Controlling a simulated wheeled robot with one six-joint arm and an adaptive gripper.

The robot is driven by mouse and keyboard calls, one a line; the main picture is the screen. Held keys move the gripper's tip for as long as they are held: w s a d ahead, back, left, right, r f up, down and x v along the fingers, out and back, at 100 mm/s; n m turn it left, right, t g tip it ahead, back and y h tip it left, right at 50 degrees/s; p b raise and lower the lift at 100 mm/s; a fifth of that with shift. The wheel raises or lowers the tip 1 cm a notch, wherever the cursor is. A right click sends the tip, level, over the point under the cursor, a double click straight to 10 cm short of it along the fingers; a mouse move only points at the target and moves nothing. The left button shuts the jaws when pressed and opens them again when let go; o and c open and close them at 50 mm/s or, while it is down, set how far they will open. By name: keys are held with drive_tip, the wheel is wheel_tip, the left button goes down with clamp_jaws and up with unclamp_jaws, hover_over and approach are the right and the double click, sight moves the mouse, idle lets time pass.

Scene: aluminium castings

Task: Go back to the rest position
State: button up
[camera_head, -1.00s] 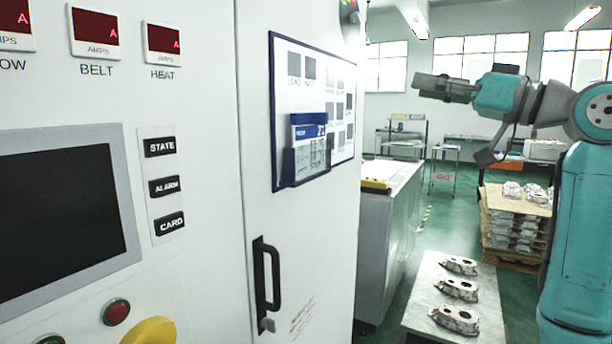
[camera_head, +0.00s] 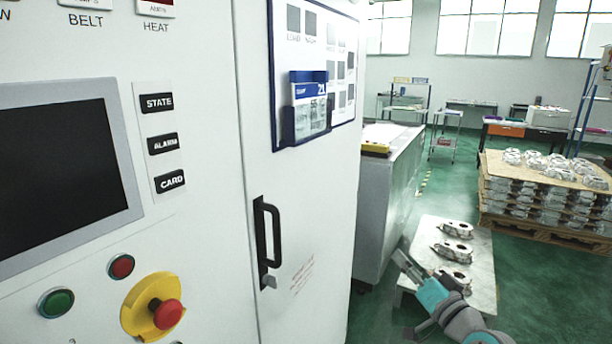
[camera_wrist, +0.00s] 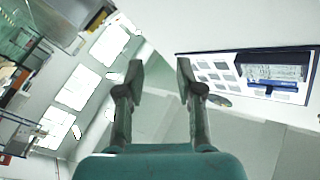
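My gripper (camera_head: 402,262) is low at the right of the head view, in front of the casting table and near the cabinet's right edge. In the wrist view my gripper (camera_wrist: 160,72) shows two dark fingers spread apart with nothing between them. The wrist view is tilted and shows windows on the left and the cabinet's notice board (camera_wrist: 215,68) on the right.
A white control cabinet (camera_head: 300,230) with a black handle (camera_head: 268,243) fills the left. A low table (camera_head: 480,242) bears several castings (camera_head: 456,229). A pallet stack of castings (camera_head: 540,205) stands at right. Green floor (camera_head: 530,290) is clear at the lower right.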

drive_tip(key=s+a+f+m+g+h, duration=0.2)
drive_tip(key=s+f+h, duration=0.4)
drive_tip(key=s+f, duration=1.8)
drive_tip(key=s+a+r+n+g, duration=0.1)
drive_tip(key=s+n, duration=0.4)
drive_tip(key=s, duration=2.6)
drive_tip(key=shift+a+r, duration=0.3)
drive_tip(key=shift+a, duration=0.05)
